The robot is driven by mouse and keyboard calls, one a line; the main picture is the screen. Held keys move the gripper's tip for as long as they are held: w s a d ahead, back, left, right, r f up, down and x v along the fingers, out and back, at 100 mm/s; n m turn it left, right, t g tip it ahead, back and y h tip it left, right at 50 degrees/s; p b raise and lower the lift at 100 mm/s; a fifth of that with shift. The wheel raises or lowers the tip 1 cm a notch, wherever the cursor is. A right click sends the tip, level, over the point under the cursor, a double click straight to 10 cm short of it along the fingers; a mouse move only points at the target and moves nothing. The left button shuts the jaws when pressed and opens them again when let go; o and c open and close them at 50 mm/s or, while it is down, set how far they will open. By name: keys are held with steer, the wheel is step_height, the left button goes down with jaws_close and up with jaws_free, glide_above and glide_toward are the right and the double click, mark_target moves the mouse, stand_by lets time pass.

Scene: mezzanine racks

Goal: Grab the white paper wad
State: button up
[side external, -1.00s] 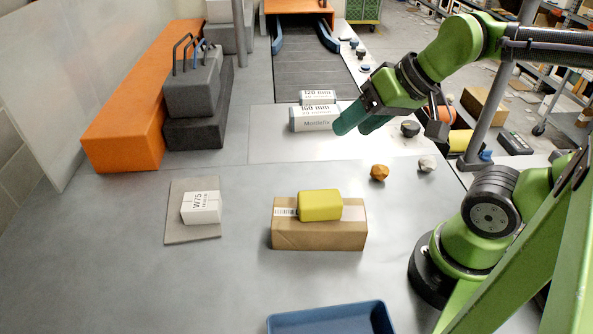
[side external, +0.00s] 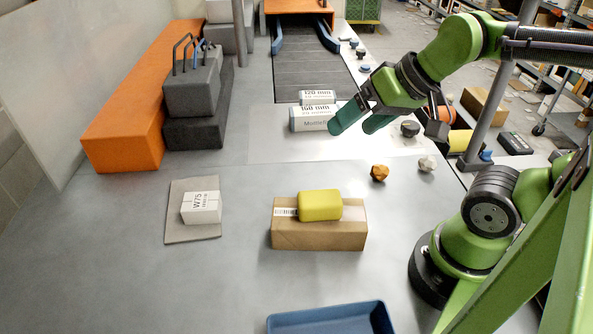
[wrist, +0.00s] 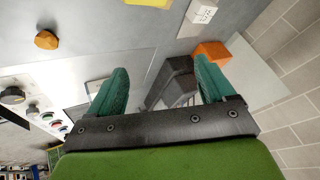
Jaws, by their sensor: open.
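The white paper wad (side external: 427,164) lies on the grey table in the side view, near the table's right edge and just right of an orange-brown wad (side external: 379,172). My gripper (side external: 352,124) is open and empty, raised above the table behind and left of the white wad. In the wrist view, my two green fingers (wrist: 160,88) stand wide apart with nothing between them. The orange-brown wad also shows in the wrist view (wrist: 46,40); I cannot make out the white wad there.
A yellow block (side external: 320,205) sits on a cardboard box (side external: 320,235) in front. A small white box (side external: 201,207) rests on a grey board (side external: 180,232). A blue tray (side external: 330,322) is at the front edge.

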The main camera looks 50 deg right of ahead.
steer(key=n+g+h, duration=0.2)
steer(key=g, duration=0.4)
glide_above(430, 156)
steer(key=s, duration=0.2)
step_height(430, 156, down, 7)
steer(key=f, duration=0.3)
steer(key=w+f, duration=0.1)
steer(key=f, duration=0.6)
steer(key=shift+w+f, duration=0.35)
step_height(430, 156, down, 5)
steer(key=shift+w+f, duration=0.1)
steer(key=shift+w, duration=0.05)
